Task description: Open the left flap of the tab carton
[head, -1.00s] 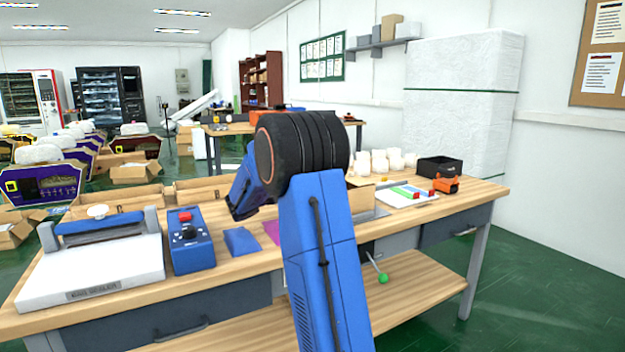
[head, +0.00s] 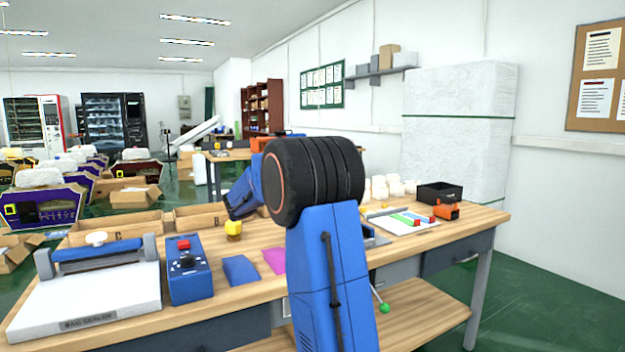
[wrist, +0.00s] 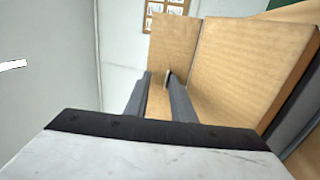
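The tan cardboard carton (wrist: 245,68) shows close up in the wrist view, with one large upright panel at right and a narrower panel (wrist: 174,42) beside it, left of centre. I cannot tell for certain which panel is the left flap. My gripper (wrist: 158,75) has its two grey fingers apart, pointing at the lower part of the narrower panel. Cardboard shows in the gap between them, and whether the tips touch it is unclear. In the head view my arm hides the carton and the fingers.
The wooden workbench (head: 245,300) holds a white bag sealer (head: 85,290), a blue control box (head: 189,270), blue and pink pieces and a small yellow object (head: 233,229). A black tray (head: 439,192) and an orange device (head: 446,211) stand at the right end.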

